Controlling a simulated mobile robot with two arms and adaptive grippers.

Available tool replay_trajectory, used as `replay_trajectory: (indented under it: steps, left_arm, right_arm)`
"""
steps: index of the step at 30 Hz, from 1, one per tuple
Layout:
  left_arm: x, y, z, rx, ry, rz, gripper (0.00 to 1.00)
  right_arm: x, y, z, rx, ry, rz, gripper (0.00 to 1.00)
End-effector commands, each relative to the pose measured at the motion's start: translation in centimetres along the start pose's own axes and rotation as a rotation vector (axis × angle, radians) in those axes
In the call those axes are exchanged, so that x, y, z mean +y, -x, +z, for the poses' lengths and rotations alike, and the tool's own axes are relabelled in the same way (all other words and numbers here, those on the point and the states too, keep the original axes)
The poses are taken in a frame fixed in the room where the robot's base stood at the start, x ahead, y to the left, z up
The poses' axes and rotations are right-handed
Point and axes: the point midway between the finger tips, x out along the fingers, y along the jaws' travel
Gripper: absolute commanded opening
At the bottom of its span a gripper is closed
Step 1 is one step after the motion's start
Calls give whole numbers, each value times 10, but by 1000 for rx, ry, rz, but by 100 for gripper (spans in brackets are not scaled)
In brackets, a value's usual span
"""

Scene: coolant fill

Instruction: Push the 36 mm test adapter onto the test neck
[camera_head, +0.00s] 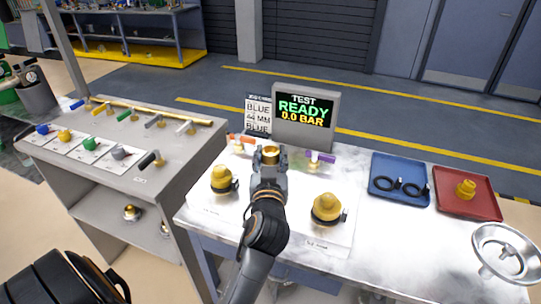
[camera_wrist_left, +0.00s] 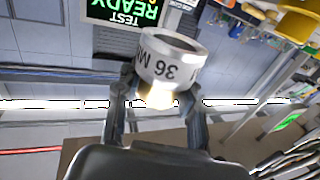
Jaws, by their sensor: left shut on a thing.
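The 36 mm adapter is a silver ring (camera_wrist_left: 168,55) with a brass lower end, marked "36 MM" upside down in the left wrist view. My left gripper (camera_wrist_left: 158,103) is shut on it. In the head view the gripper (camera_head: 269,160) is over the white bench, just in front of the test display (camera_head: 305,117), which reads "TEST READY 0.0 BAR". The adapter (camera_head: 270,153) shows there as a brass ring between the fingers. I cannot pick out the test neck for certain; the gripper may hide it. My right gripper is not in view.
Brass fittings with black clamps stand left (camera_head: 221,179) and right (camera_head: 326,206) of my left arm. A blue tray (camera_head: 386,169) holds black rings; a red tray (camera_head: 480,207) holds a brass piece. A handwheel (camera_head: 505,245) is at the right. A valve cart (camera_head: 120,165) stands left.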

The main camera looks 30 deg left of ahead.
Motion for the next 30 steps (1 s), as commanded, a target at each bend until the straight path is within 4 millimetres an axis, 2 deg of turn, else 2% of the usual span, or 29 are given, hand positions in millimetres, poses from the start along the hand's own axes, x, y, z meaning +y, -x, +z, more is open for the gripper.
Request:
replay_trajectory:
  steps: [6, 14, 30]
  left_arm:
    - [0, 0, 0, 1, 0, 0, 3]
    - [0, 0, 5, 1, 0, 0, 3]
    - [0, 0, 53, 1, 0, 0, 3]
  right_arm:
    - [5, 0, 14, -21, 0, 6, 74]
    - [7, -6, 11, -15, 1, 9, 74]
    - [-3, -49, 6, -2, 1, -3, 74]
